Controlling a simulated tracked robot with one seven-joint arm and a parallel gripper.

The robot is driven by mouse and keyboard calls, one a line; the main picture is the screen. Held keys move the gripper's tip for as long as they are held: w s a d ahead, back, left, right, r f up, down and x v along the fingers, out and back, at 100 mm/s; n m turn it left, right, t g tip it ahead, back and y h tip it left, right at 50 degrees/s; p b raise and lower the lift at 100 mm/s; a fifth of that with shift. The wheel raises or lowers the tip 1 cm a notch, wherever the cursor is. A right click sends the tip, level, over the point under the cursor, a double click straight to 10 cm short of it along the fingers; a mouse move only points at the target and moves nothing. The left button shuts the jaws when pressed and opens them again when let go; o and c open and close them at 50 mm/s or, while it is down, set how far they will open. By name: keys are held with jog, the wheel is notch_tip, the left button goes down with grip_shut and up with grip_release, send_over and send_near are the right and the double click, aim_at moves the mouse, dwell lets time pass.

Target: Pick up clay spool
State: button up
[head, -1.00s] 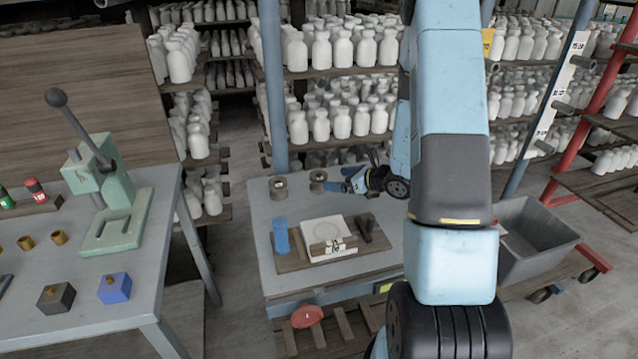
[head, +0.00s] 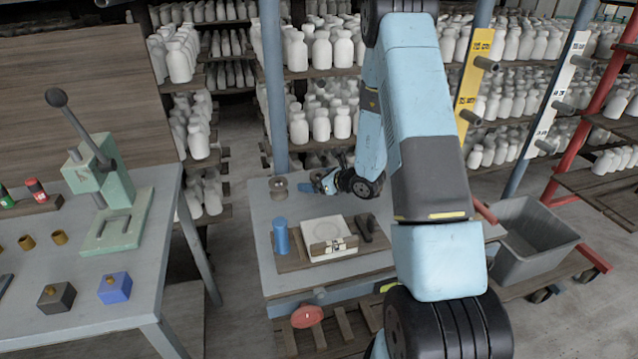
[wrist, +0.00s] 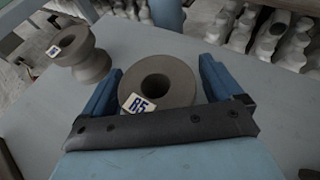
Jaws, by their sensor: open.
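A grey-brown clay spool (wrist: 182,78) with a white "R5" label sits upright on the grey table, seen from above in the wrist view. My gripper (wrist: 160,68) is open, with one blue finger on each side of this spool; whether they touch it I cannot tell. A second spool (wrist: 90,66), also labelled, stands to the left, outside the fingers; its lettering is too small to read. In the head view, this second spool (head: 278,188) stands at the table's back left. My gripper (head: 318,183) is right of it and hides the R5 spool.
The grey table (head: 262,225) also carries a wooden board with a white block (head: 325,236), a blue cylinder (head: 281,238) and a dark tool (head: 367,227). A blue post (head: 270,90) and bottle shelves stand behind. A grey bin (head: 535,240) is at right.

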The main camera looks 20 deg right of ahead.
jog(key=c, duration=1.1)
jog(key=shift+c, duration=0.6)
jog(key=shift+r, duration=0.1)
